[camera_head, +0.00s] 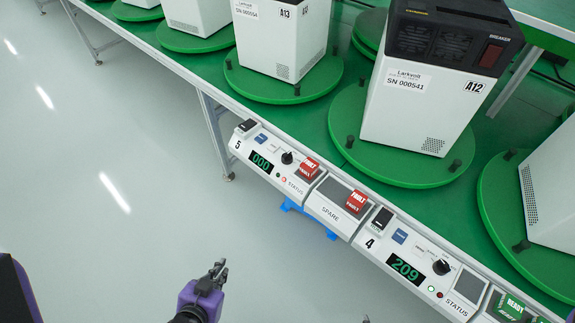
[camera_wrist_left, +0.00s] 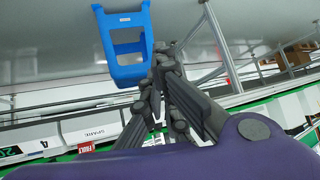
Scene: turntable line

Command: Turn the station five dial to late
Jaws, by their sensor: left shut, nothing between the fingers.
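The station five panel (camera_head: 250,160) is on the front edge of the green line, marked 5, with a green display reading 000. Its dial (camera_head: 287,158) is a small black knob between the display and a red FAULT flag (camera_head: 308,167). The dial's setting is too small to read. My left gripper (camera_head: 219,267) is shut and empty over the grey floor, well below the panel in the head view and apart from it. In the left wrist view its closed fingers (camera_wrist_left: 163,52) show; the station five dial cannot be made out there.
Right of station five are a SPARE panel (camera_head: 330,212) and the station four panel (camera_head: 412,262), reading 209, with its own black dial (camera_head: 441,267). White units stand on green turntables (camera_head: 345,150) behind. A blue object (camera_wrist_left: 125,45) is near my left fingers in the wrist view.

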